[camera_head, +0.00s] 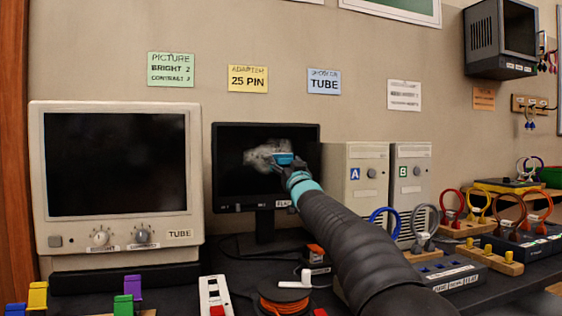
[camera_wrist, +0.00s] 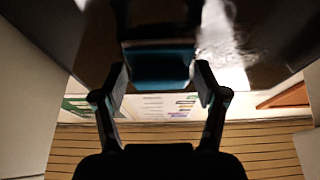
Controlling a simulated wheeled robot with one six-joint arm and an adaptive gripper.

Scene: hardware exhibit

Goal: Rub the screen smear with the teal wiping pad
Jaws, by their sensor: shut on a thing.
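A whitish smear (camera_head: 262,153) lies on the dark screen of the black flat monitor (camera_head: 232,184), in the upper middle. My gripper (camera_head: 290,168) is right in front of that screen, at the smear's right part. It is shut on the teal wiping pad (camera_head: 284,159). In the wrist view the pad (camera_wrist: 160,68) sits between the two fingers (camera_wrist: 160,85), close to the dark screen. The smear (camera_wrist: 222,40) shows there to the right of the pad. I cannot tell whether the pad touches the glass. My gripper and the pad hide part of the smear.
A bulky tube monitor (camera_head: 115,150) stands left of the flat monitor. Towers A (camera_head: 352,155) and B (camera_head: 410,160) stand to its right. An orange cable spool (camera_head: 284,300), a white power strip (camera_head: 215,295) and several looped cables (camera_head: 452,210) crowd the bench.

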